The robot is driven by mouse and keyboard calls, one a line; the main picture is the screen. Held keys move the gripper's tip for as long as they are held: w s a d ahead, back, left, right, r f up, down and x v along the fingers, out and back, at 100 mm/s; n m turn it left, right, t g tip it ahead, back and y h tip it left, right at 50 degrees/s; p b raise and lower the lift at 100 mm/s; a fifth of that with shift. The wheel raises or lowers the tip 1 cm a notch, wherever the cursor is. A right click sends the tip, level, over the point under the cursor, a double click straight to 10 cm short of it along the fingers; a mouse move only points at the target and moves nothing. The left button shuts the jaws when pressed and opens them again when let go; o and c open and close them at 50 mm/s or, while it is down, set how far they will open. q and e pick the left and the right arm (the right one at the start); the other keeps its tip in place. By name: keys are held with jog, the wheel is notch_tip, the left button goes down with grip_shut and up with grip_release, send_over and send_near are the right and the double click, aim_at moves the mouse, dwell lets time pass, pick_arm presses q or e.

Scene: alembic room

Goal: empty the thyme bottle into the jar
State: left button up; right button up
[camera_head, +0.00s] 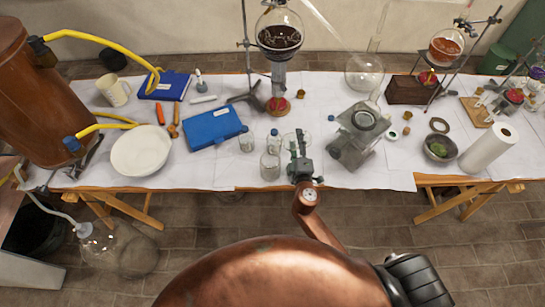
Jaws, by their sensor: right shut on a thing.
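My right gripper (299,158) is over the front middle of the white-covered table, seen from above and behind. It is shut on a small clear glass vessel (288,140), mostly hidden behind the fingers; I take it for the thyme bottle, but no label can be read. Just left of the gripper stand a clear glass jar (270,167) and a stoppered glass bottle (274,141). Another small glass bottle (247,143) stands further left. I cannot tell what these hold. My left gripper is not in view.
A flask on a stand (280,35) rises behind the gripper. A glass apparatus (358,132) stands close on the right. A bowl (440,149) and paper roll (488,150) are further right.

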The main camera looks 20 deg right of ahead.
aim_at(296, 136)
jog(key=shift+s+r+n+t, duration=0.1)
jog(key=shift+r+n+t, duration=0.2)
jog(key=shift+r+n, duration=0.15)
dwell(1.0)
jog(key=shift+r+n+h+b, duration=0.3)
jog(key=shift+r+n+b, duration=0.15)
jog(key=shift+n+b, duration=0.15)
dwell(0.9)
jog(key=shift+a+r+n+t+b, duration=0.15)
jog(key=shift+r+n+t+b, duration=0.3)
jog(key=shift+r+n, duration=0.4)
jog(key=shift+a+r+n+t+b, duration=0.15)
jog(key=shift+r+n+t+b, duration=0.25)
jog(key=shift+n, duration=0.7)
dwell(2.9)
